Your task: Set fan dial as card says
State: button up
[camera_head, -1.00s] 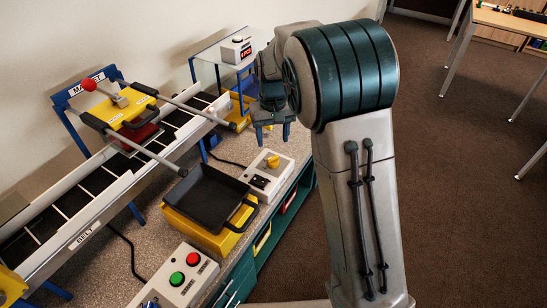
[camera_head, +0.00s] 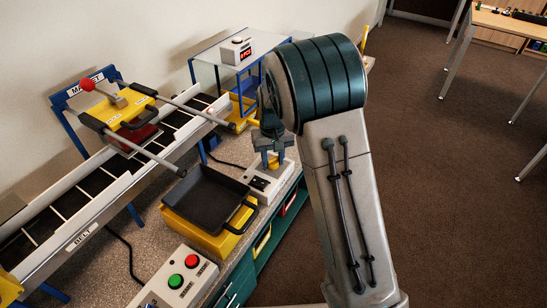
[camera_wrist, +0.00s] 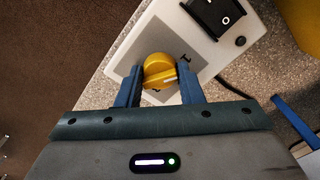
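The yellow fan dial (camera_wrist: 156,68) sits on a grey plate on a white control box (camera_wrist: 150,28). A pale pointer mark shows on its lower right side in the wrist view. My gripper (camera_wrist: 160,90) is open, with one blue finger on each side of the dial and narrow gaps visible. In the head view my gripper (camera_head: 273,163) points down over the control box (camera_head: 259,187) and partly hides the dial. Dark marks stand on the plate around the dial, partly hidden by the fingers. I cannot make out a card with a dial setting.
A black rocker switch (camera_wrist: 218,12) is on the same box. A black pan (camera_head: 207,194) on a yellow base stands to the left in the head view. A box with red and green buttons (camera_head: 176,279) is nearer. A conveyor (camera_head: 101,184) runs along the wall.

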aim_at(273, 159)
jog(key=shift+r+m, duration=0.1)
jog(key=shift+m, duration=0.3)
jog(key=m+p, duration=0.2)
jog(key=m, duration=0.3)
jog(key=shift+m+p, duration=0.3)
jog(key=shift+p, duration=0.05)
jog(key=m+p, duration=0.2)
jog(key=m, duration=0.3)
jog(key=shift+m, duration=0.4)
jog(key=o, duration=1)
jog(key=shift+c, duration=0.2)
notch_tip(273, 159, up, 14)
jog(key=shift+p, duration=0.4)
